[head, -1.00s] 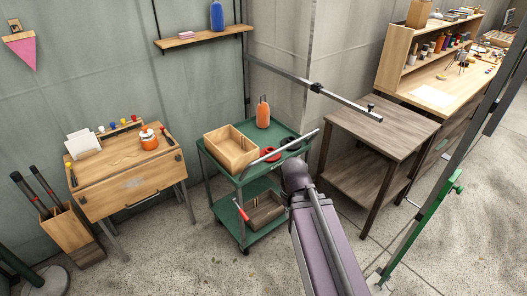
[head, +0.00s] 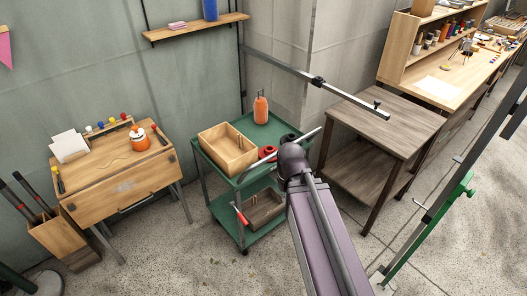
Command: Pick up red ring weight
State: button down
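A red ring weight (head: 267,152) lies on the top shelf of the green cart (head: 246,189), to the right of an open wooden box (head: 229,154).
An orange bottle (head: 260,107) stands at the cart's back. The lower shelf holds a brown crate (head: 264,211) and a red-handled tool (head: 240,214). A wooden side table (head: 384,119) stands close on the right, a desk (head: 120,167) on the left. The floor in front is clear.

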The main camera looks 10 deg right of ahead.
aim_at(269, 152)
jog(key=z, duration=0.05)
jog(key=k, duration=1.3)
jog(key=u, duration=0.25)
jog(key=i, duration=1.8)
jog(key=z, duration=0.4)
